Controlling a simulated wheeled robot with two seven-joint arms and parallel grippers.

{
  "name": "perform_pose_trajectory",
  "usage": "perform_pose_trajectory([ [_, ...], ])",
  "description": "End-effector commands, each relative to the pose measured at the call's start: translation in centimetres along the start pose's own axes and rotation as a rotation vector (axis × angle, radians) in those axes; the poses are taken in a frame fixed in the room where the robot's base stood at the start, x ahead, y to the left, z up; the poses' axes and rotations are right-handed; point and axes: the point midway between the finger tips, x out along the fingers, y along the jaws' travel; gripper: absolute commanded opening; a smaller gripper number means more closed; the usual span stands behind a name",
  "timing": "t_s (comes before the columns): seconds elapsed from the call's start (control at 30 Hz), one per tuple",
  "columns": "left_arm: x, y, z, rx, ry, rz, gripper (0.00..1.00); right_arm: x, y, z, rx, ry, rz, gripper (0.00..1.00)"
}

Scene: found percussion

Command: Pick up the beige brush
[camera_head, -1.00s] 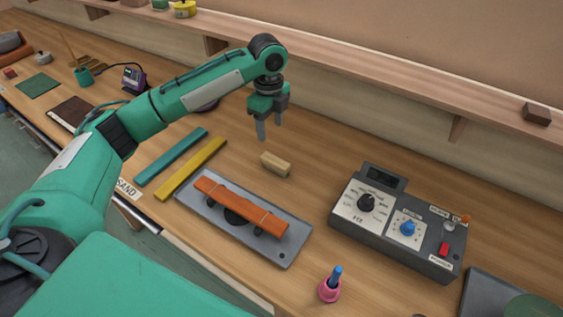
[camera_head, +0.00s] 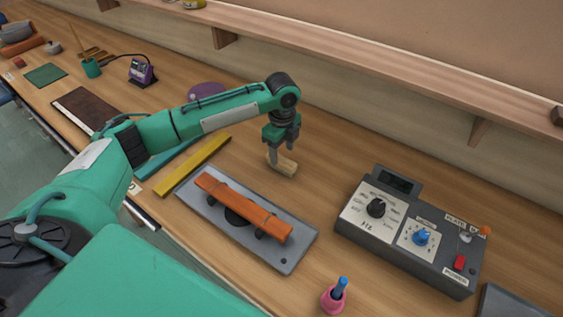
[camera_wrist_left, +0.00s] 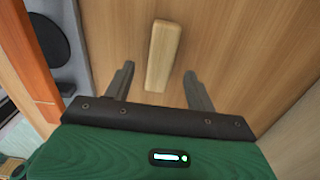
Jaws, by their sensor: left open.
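The beige brush (camera_head: 283,165) is a small wooden block lying on the workbench, behind the grey plate with the orange bar. My left gripper (camera_head: 275,154) points down at it in the head view, and one finger overlaps part of the brush there. In the left wrist view the brush (camera_wrist_left: 163,55) runs lengthwise between and ahead of the two open fingers of my left gripper (camera_wrist_left: 160,85). A gap shows on each side, so the fingers do not touch it. My right gripper is not in view.
An orange bar (camera_head: 243,205) sits on a grey plate (camera_head: 290,258) in front of the brush. Yellow (camera_head: 193,166) and teal (camera_head: 165,158) strips lie to the left. A grey control box (camera_head: 408,232) stands to the right. A wooden shelf (camera_head: 350,70) runs along the back.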

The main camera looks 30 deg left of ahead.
Motion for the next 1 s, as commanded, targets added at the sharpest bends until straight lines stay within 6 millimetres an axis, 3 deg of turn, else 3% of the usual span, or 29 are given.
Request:
perform_pose_trajectory([
  [0.17, 1.3, 0.0, 0.2, -0.002, -0.001, 0.002, 0.56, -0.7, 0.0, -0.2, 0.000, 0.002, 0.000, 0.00],
  [0.4, 4.8, -0.1, 0.3, -0.001, -0.001, 0.001, 0.56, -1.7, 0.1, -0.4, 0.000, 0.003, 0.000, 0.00],
  [0.7, 5.5, -0.1, 0.3, 0.000, -0.001, -0.001, 0.56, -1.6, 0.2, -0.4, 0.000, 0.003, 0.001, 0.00],
  [0.97, 5.4, -0.1, 0.3, 0.000, -0.001, -0.001, 0.08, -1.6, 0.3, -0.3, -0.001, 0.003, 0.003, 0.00],
  [1.0, 5.4, -0.1, 0.3, 0.000, -0.001, -0.001, 0.08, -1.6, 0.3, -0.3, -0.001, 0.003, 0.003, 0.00],
])
